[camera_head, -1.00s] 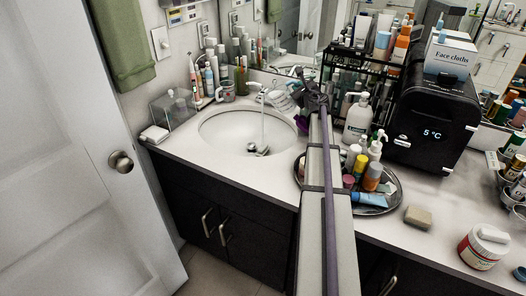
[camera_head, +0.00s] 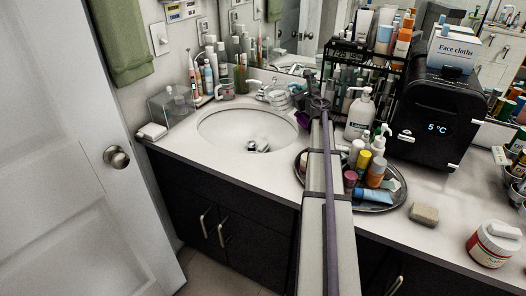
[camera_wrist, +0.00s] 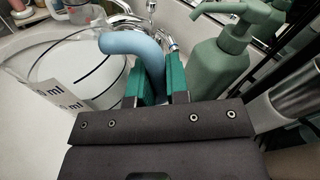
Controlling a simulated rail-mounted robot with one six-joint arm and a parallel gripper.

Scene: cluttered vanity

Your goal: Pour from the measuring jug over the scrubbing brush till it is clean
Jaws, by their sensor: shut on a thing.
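The measuring jug (camera_wrist: 85,75) is clear, with a blue handle (camera_wrist: 130,45) and ml marks on its side. My gripper (camera_wrist: 160,82) is shut on the handle, one teal fingertip on each side. In the head view the jug (camera_head: 280,100) is held at the back right rim of the sink, near the tap, and looks about upright. How much is in it I cannot tell. The scrubbing brush (camera_head: 258,147) lies in the sink basin (camera_head: 225,125), small and dark with a pale part. Whether it is clean is too small to see. No stream shows over it.
A soap dispenser (camera_wrist: 225,65) stands close right of my gripper. The chrome tap (camera_wrist: 130,20) is just behind the jug. A tray of bottles (camera_head: 385,203) lies beside my arm, with a black rack (camera_head: 345,80) behind.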

